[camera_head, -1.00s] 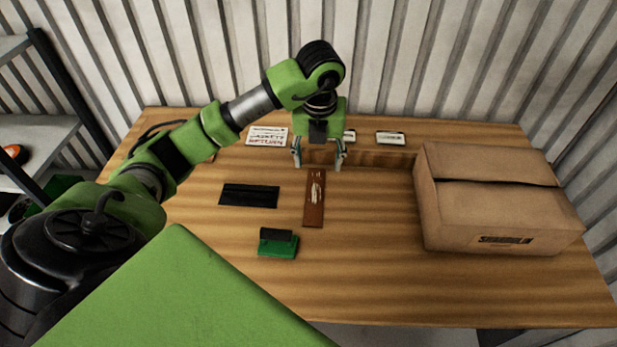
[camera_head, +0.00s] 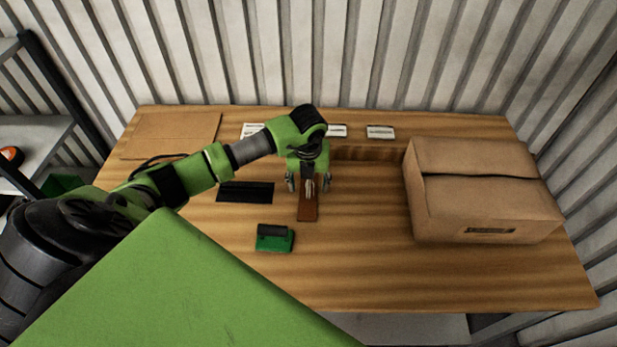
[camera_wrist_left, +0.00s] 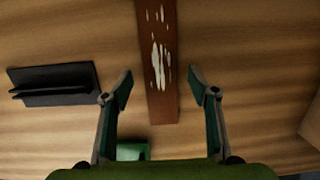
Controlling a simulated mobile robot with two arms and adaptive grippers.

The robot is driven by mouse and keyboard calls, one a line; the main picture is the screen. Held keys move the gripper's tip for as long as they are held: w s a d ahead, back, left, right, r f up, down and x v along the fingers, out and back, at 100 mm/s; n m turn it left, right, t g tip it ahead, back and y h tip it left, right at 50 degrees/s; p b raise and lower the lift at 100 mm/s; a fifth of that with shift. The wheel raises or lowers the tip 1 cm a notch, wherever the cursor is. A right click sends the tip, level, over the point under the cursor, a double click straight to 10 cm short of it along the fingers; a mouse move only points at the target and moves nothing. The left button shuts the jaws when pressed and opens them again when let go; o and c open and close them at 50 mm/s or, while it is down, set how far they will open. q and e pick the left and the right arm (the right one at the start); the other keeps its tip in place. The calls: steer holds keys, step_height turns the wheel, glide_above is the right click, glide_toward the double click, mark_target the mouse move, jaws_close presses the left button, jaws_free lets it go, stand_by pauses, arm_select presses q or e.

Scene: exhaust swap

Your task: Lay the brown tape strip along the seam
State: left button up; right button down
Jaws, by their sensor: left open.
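The brown tape strip (camera_head: 307,210) lies flat on the wooden table, long side running away from me, with whitish streaks on its face. In the left wrist view the strip (camera_wrist_left: 158,60) runs between the fingers from the top edge. My left gripper (camera_head: 308,186) is above the strip, open and empty, one finger on either side of it. Its fingers (camera_wrist_left: 158,85) are apart from the strip. The cardboard box (camera_head: 485,195) stands at the right of the table, with a dark seam (camera_head: 490,176) across its top. My right gripper is not in view.
A black flat piece (camera_head: 245,192) lies left of the strip. A green block with a dark top (camera_head: 275,239) is in front of it. White labels (camera_head: 380,132) and a flat brown sheet (camera_head: 170,135) are at the back. Table between strip and box is clear.

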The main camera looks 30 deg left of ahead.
arm_select(q)
steer(key=shift+w+f, duration=0.1)
steer(key=shift+f, duration=0.35)
steer(key=c, duration=1.1)
